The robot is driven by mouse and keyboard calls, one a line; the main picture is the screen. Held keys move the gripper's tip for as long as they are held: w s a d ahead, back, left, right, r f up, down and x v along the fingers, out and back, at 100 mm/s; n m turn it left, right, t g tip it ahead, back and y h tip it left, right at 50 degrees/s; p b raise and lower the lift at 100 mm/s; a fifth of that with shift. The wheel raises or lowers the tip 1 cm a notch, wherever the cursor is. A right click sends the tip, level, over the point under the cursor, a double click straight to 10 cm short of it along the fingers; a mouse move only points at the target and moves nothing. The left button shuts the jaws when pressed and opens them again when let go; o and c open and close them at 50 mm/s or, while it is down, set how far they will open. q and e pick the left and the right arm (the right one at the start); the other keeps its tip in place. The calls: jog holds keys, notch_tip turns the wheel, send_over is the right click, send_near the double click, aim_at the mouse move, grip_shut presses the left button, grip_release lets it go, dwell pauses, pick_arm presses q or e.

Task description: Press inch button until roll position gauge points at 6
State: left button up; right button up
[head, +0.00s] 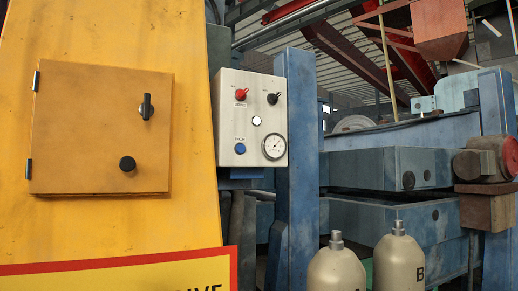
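A cream control box (252,118) is fixed to a blue post in the middle of the head view. A blue button (240,148), with a small label above it that seems to read INCH, sits at its lower left. A round white gauge (274,147) with a dark needle sits at its lower right; its numbers are too small to read. A red knob (241,94), a black knob (273,98) and a small white button or lamp (256,121) are above. Neither of my grippers shows, and nothing visible touches the box.
A yellow cabinet (100,225) with a door, black handle and black knob stands at left. A red-bordered yellow sign (120,272) crosses its bottom. Two cream cylinders, one (398,262) marked B, stand at lower right before blue machinery (390,168). The box front is unobstructed.

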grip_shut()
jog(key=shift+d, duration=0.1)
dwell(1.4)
